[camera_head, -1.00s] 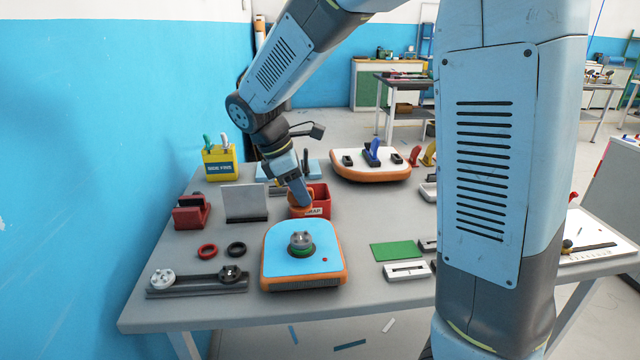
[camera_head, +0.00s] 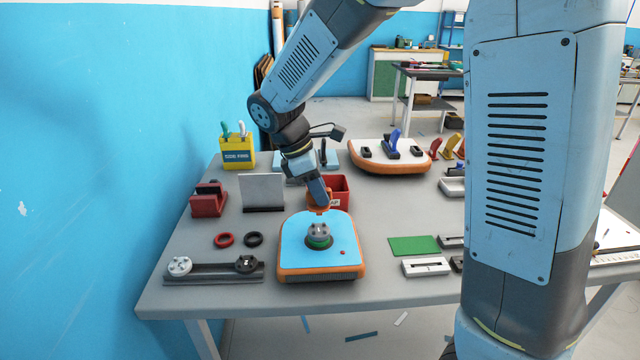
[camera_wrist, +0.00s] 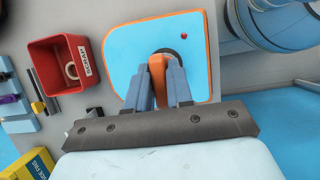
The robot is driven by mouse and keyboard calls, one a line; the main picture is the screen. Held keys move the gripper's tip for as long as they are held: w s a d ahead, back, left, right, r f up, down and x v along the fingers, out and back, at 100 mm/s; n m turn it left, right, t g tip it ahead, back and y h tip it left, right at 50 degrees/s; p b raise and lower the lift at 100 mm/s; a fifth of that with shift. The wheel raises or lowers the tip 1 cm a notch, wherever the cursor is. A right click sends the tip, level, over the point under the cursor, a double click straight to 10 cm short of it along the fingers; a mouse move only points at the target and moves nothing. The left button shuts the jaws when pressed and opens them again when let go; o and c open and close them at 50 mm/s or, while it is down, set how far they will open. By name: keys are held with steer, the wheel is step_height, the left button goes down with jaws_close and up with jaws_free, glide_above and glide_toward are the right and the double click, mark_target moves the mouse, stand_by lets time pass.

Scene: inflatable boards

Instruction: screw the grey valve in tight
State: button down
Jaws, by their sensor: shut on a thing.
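The grey valve (camera_head: 319,230) sits upright in a green ring on the blue-topped, orange-edged board (camera_head: 291,252) near the front of the table. My gripper (camera_head: 320,204) points down just behind the valve. It is shut on an orange tool, which shows between the blue fingers (camera_wrist: 158,72) in the wrist view. The tool's tip reaches over the dark collar (camera_wrist: 167,51) there, and hides most of the valve. Whether the tool touches the valve I cannot tell. The board (camera_wrist: 125,50) fills the middle of the wrist view.
A red bin (camera_head: 341,184) stands close behind the board. A dark rail (camera_head: 214,272) with a white and a black valve lies to the left, below a red ring (camera_head: 223,240) and a black ring (camera_head: 254,239). A green sheet (camera_head: 414,246) lies at the right.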

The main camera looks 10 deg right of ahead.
mark_target(316, 204)
steer(key=shift+f, duration=1.8)
steer(key=shift+f, duration=1)
stand_by(0.8)
steer(key=c, duration=0.9)
jaws_free()
steer(key=v, duration=1.3)
steer(key=shift+a+r, duration=0.1)
steer(key=shift+r, duration=0.25)
steer(key=shift+c, duration=0.4)
